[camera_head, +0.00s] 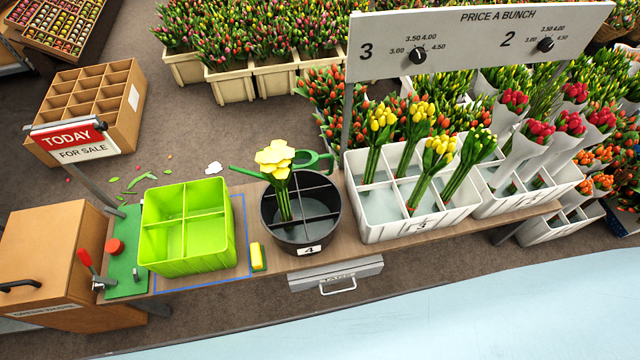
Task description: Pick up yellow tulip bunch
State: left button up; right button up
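Yellow tulip bunches stand in the divided white crate (400,232) on the bench. One yellow bunch (381,120) is at its back left, another (421,112) at the back middle, and a third (438,150) leans in a front compartment. A greener bunch with yellowish tips (478,146) leans at the right. A larger yellow bloom (275,158) on green stems stands in the round black divided bucket (330,215) labelled 4; I cannot tell its kind. Neither of my grippers is in view.
An empty green divided crate (187,262) stands left of the bucket, with a yellow block (257,256) between them. A green watering can (312,160) is behind the bucket. A price sign (470,40) on posts overhangs the white crates.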

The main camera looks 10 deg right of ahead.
aim_at(479, 144)
jog(key=z, duration=1.35)
